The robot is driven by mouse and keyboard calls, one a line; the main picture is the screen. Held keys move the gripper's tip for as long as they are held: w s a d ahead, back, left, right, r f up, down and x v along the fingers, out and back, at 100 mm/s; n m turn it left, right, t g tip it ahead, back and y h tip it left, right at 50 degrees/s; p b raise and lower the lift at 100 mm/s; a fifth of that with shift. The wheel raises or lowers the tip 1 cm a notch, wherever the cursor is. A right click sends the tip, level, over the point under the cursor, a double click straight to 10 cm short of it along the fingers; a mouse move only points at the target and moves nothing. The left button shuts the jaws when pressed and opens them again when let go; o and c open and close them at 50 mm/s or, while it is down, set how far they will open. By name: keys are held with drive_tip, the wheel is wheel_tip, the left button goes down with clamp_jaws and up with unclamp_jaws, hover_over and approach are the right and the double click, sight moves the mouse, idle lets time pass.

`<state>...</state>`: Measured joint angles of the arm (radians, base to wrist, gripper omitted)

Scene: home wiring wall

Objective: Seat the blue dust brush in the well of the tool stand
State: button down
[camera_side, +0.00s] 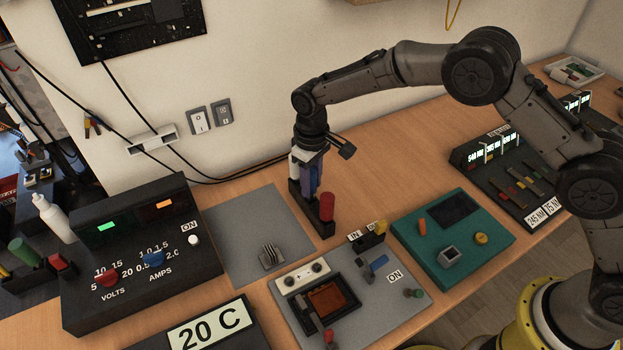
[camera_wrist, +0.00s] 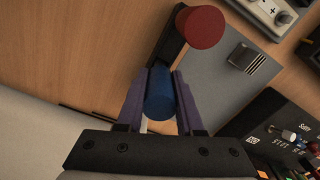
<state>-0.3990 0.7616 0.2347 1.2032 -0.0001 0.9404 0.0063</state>
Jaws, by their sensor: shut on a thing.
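The blue dust brush (camera_wrist: 160,95) shows as a blue cylinder end between the two purple fingers of my gripper (camera_wrist: 162,76) in the wrist view. My gripper (camera_side: 308,190) is shut on it, pointing down, in the side view. The dark, narrow tool stand (camera_side: 325,229) is at and below the fingertips. A red-topped tool (camera_side: 327,206) stands upright at the stand's near end; it also shows in the wrist view (camera_wrist: 200,27). The brush is over the stand's far part. The fingers hide the well and the brush's lower end, so I cannot tell whether it is in the well.
A grey mat (camera_side: 240,232) with a small finned part (camera_side: 270,257) lies left of the stand. A grey panel (camera_side: 395,312) lies in front, and a teal board (camera_side: 480,265) to the right. The wall is close behind. Bare table lies right of the stand.

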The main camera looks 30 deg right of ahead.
drive_tip(key=shift+f, duration=0.7)
drive_tip(key=shift+c, duration=2.3)
unclamp_jaws()
wheel_tip(320, 180, up, 14)
drive_tip(key=shift+f, duration=0.1)
drive_tip(key=shift+d, duration=0.1)
